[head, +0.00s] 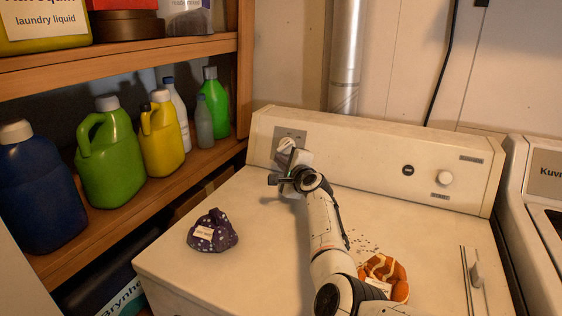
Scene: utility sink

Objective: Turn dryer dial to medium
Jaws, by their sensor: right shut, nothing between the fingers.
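The dryer (270,285) fills the middle of the head view, with a raised control panel (375,155) along its back. A dial (287,146) sits on a grey plate at the panel's left end, partly hidden by my right gripper (284,168). The gripper is shut and empty, right at or just in front of the dial; I cannot tell whether it touches. The dial's setting cannot be read. A round white knob (445,178) and a small dark button (408,170) are at the panel's right. My left gripper is not in view.
A dark purple dotted bag (213,232) and an orange-brown item (384,272) lie on the dryer top. Wooden shelves (150,190) with several bottles stand at the left. Another white appliance (530,185) stands at the right. The dryer top between is mostly clear.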

